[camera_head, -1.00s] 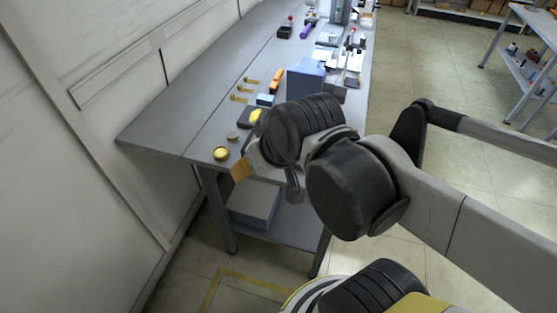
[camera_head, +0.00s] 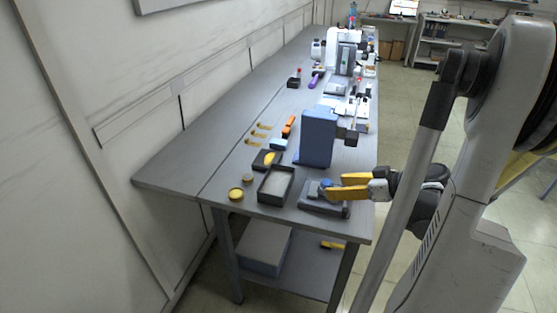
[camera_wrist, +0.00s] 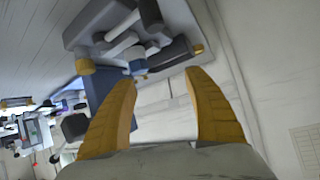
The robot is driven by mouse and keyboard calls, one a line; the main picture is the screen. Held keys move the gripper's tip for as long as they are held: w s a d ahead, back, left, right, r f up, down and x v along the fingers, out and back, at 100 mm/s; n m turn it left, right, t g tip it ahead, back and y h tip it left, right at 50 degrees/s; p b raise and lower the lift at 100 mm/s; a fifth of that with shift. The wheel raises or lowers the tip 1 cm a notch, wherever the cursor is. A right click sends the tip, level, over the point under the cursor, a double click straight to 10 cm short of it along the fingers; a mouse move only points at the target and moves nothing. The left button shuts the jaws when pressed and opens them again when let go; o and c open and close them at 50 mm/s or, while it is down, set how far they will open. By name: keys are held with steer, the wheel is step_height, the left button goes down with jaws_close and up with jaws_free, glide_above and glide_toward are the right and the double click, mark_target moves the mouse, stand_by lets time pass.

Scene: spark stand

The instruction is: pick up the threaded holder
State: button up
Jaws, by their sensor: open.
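My gripper (camera_head: 330,191), with yellow fingers, is at the front right end of the table. In the wrist view its fingers (camera_wrist: 161,78) stand apart with nothing between the tips. A low grey stand (camera_head: 318,207) lies just under and beside the fingertips; it also shows in the wrist view (camera_wrist: 105,22). A small blue piece on the stand (camera_wrist: 137,67), which may be the threaded holder, shows just beyond the left fingertip. I see no clear thread on it. The fingers partly hide the stand in the head view, and I cannot tell whether they touch it.
A dark open tray (camera_head: 264,197) stands left of the stand, with a round yellow tin (camera_head: 236,194) farther left. A tall blue block (camera_head: 317,140) rises behind the stand. The table's (camera_head: 165,180) left side is mostly clear. Several tools stand farther back.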

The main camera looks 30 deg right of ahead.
mark_target(331, 186)
steer(key=s+d+f+t, duration=0.2)
steer(key=s+d, duration=0.1)
steer(key=d, duration=0.1)
steer(key=shift+n, duration=0.5)
steer(key=b+x, duration=0.1)
steer(key=x, duration=0.3)
steer(key=shift+w+b, duration=0.4)
steer(key=b+x, duration=0.2)
steer(key=x, duration=0.3)
steer(key=shift+w, duration=0.3)
jaws_close()
